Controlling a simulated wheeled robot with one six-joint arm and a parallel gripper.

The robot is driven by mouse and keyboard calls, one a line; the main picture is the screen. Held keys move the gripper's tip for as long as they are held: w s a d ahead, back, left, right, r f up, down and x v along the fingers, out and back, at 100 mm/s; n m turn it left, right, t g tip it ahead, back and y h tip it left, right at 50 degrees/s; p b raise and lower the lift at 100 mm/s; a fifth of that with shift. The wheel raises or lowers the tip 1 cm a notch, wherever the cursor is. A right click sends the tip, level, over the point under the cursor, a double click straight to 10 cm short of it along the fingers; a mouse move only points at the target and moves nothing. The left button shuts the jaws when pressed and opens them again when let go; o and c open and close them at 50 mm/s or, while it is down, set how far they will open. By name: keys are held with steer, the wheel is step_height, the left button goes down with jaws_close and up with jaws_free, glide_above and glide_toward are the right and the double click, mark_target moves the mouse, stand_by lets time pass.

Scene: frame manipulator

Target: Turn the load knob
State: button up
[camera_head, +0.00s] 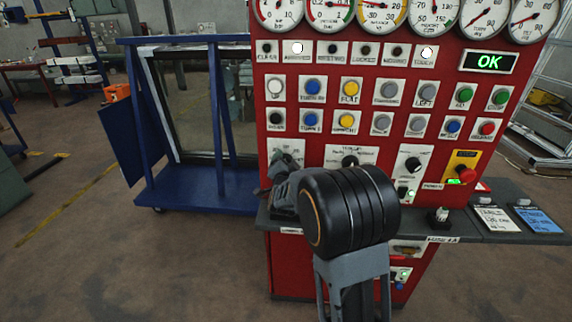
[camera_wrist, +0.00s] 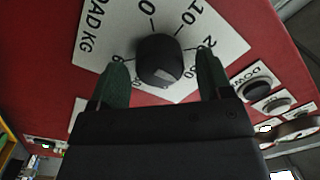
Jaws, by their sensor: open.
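The load knob (camera_wrist: 158,60) is a round black knob with a lighter patch on its face. It sits on a white dial plate (camera_wrist: 205,25) lettered "OAD KG", the start cut off, in the wrist view. My gripper (camera_wrist: 163,68) is open, with one dark green finger on each side of the knob. Gaps show between the knob and both fingers, so it is not gripped. In the head view my gripper (camera_head: 283,190) is at the lower left of the red panel, in front of the left dial plate (camera_head: 287,151), and partly hides it.
The red panel (camera_head: 315,68) carries gauges, several coloured buttons and other knobs, including a middle knob (camera_head: 350,160) close to my arm. A grey shelf (camera_head: 480,225) juts out below. A blue wheeled frame (camera_head: 195,190) stands to the left. Open floor lies at the front left.

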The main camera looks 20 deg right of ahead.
steer(key=shift+c, duration=0.4)
steer(key=c, duration=0.8)
steer(key=shift+c, duration=0.2)
steer(key=shift+f+b, duration=0.1)
steer(key=shift+b, duration=0.2)
steer(key=shift+f+m+h+b, duration=0.15)
steer(key=shift+m+h+b, duration=0.1)
steer(key=shift+m+b, duration=4.25)
steer(key=shift+f+m+h+b, duration=0.1)
steer(key=shift+m+h+b, duration=0.15)
steer(key=shift+m+b, duration=4.25)
steer(key=shift+n+b, duration=1.2)
steer(key=shift+b, duration=0.45)
